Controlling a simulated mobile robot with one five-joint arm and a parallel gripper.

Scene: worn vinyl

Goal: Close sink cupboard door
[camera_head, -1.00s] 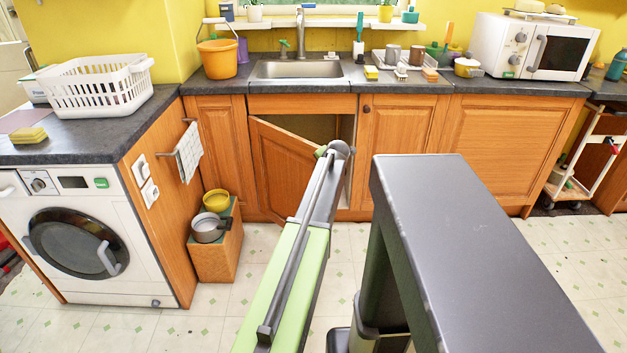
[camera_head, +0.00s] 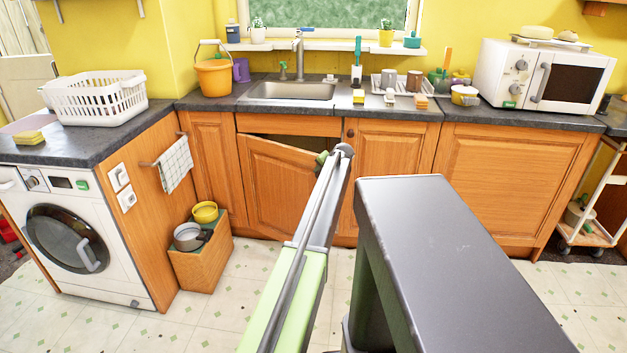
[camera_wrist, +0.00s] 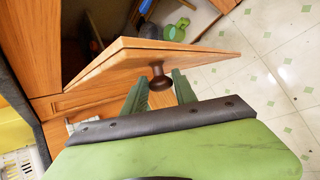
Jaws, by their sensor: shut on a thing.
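The sink cupboard door (camera_head: 278,185) is wooden and stands partly open below the sink, hinged on its left. A dark gap shows above it and at its right. In the wrist view, the door (camera_wrist: 150,55) crosses the picture and its round dark knob (camera_wrist: 160,80) sits between my green fingers. My gripper (camera_wrist: 160,84) is shut on the knob. In the head view, my gripper (camera_head: 323,157) is at the door's free right edge, and my arm hides part of that side.
Dark objects and a green item (camera_wrist: 182,27) show inside the cupboard in the wrist view. A wooden box with pots (camera_head: 203,262) stands on the floor left of the door. A washing machine (camera_head: 70,240) is farther left. Tiled floor (camera_head: 200,318) in front is mostly clear.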

